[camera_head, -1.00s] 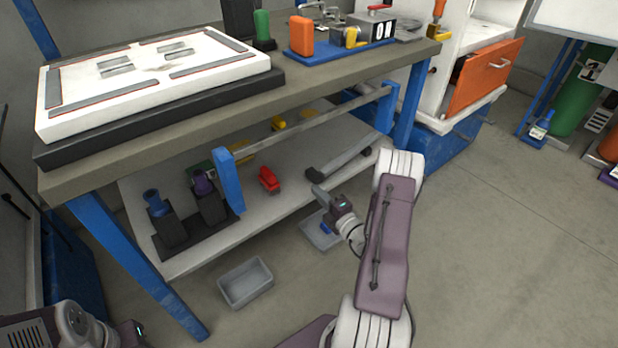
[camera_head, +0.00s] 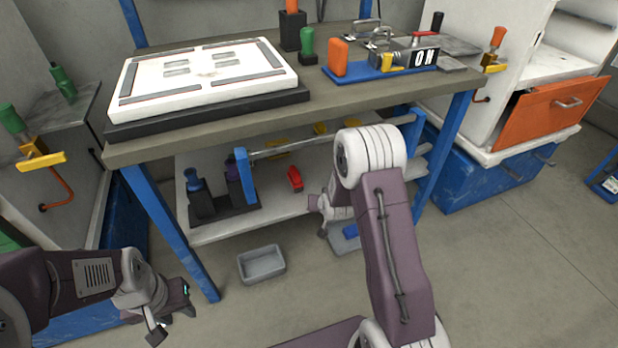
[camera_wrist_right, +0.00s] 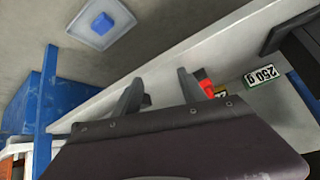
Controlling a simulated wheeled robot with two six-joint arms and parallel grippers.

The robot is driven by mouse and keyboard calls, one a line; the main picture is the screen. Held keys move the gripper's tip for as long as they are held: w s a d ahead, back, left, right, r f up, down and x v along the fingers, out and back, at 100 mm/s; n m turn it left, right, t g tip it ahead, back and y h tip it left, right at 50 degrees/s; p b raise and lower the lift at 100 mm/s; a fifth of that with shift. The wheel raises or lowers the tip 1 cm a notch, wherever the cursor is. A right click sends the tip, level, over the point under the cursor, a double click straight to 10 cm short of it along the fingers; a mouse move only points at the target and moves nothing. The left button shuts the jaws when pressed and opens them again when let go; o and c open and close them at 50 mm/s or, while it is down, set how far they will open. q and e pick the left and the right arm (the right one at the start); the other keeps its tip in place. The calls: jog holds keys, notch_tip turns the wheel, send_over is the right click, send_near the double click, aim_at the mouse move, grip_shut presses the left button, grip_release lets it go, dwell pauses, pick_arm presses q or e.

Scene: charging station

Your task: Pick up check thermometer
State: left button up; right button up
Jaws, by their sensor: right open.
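I cannot make out a thing that is clearly the check thermometer. My right gripper (camera_head: 322,208) is at the front edge of the lower shelf, partly behind my own arm. In the right wrist view its two fingers (camera_wrist_right: 160,88) are apart with nothing held between them. A red object (camera_head: 295,179) lies on the shelf left of this gripper; a red piece (camera_wrist_right: 206,88) shows beside a finger in the right wrist view. My left gripper (camera_head: 170,318) is low at the left, away from the bench; its opening is unclear.
The workbench (camera_head: 420,92) bears a white panel (camera_head: 135,88) and a blue fixture (camera_head: 400,71). The lower shelf (camera_head: 270,214) holds dark stands. A grey bin (camera_head: 262,263) and a tray with a blue block (camera_wrist_right: 103,22) are low down. An orange drawer (camera_head: 545,120) stands right.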

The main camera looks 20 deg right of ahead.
aim_at(295, 175)
jog(key=w+a+r+n+t, duration=0.1)
jog(key=w, duration=0.1)
jog(key=w+a+r+n+t+y, duration=0.1)
jog(key=w+a+r+n+t, duration=0.1)
jog(key=w, duration=0.1)
jog(key=w+a+r+n+t, duration=0.1)
jog(key=w+a+t, duration=0.1)
jog(key=w, duration=0.1)
jog(key=shift+w+r+n+y, duration=0.2)
jog(key=shift+r+n+y, duration=0.1)
jog(key=shift+y, duration=0.1)
jog(key=b+x, duration=0.2)
jog(key=x, duration=0.1)
jog(key=shift+w+f+b, duration=0.25)
jog(key=shift+w+b, duration=0.1)
jog(key=shift+w, duration=0.15)
jog(key=b+x, duration=0.3)
jog(key=x, duration=0.1)
jog(key=shift+w+d+b, duration=0.15)
jog(key=shift+w+b, duration=0.15)
jog(key=shift+w, duration=0.3)
jog(key=shift+r, duration=0.2)
grip_shut()
